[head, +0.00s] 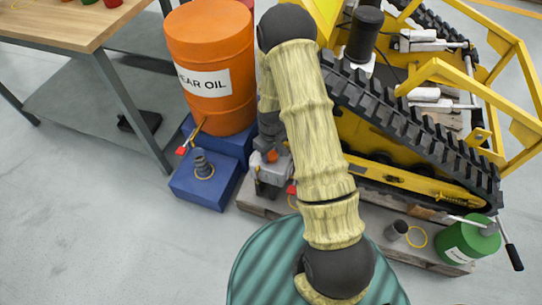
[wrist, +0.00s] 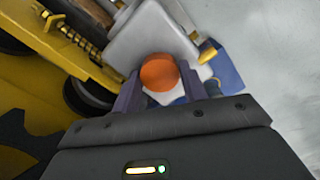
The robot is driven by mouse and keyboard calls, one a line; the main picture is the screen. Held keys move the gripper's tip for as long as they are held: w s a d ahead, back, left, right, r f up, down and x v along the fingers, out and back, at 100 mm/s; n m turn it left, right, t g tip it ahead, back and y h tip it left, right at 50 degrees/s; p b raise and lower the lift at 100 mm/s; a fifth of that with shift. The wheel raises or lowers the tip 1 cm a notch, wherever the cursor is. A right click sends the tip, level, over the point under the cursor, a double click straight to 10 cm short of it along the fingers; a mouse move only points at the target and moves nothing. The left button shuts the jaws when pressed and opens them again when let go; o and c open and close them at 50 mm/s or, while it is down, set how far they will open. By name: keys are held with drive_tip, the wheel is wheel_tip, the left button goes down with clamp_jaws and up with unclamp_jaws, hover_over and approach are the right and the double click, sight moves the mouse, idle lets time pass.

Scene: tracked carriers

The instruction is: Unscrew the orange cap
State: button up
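The orange cap (head: 271,156) sits on top of a pale grey container (head: 272,176), between the blue bin and the tracked carrier. In the wrist view the cap (wrist: 159,72) shows from above, on the container's light top (wrist: 150,35). My gripper (head: 268,143) is at the cap, pointing down. In the wrist view its two dark fingers (wrist: 160,88) stand on either side of the cap, with no clear gap seen. Whether they press on it cannot be told. My arm hides part of the container's surroundings in the head view.
An orange gear oil drum (head: 212,75) stands behind left on a blue base, with a blue bin (head: 205,185) in front. The yellow tracked carrier (head: 400,180) is to the right, a green drum (head: 290,262) in front, a green canister (head: 468,240) at far right.

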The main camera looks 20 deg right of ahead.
drive_tip(key=shift+c, duration=0.7)
drive_tip(key=shift+c, duration=0.5)
drive_tip(key=shift+r+p, duration=1.05)
drive_tip(key=shift+r, duration=0.1)
drive_tip(key=shift+r, duration=0.3)
drive_tip(key=shift+r+p, duration=1.75)
drive_tip(key=shift+p, duration=0.15)
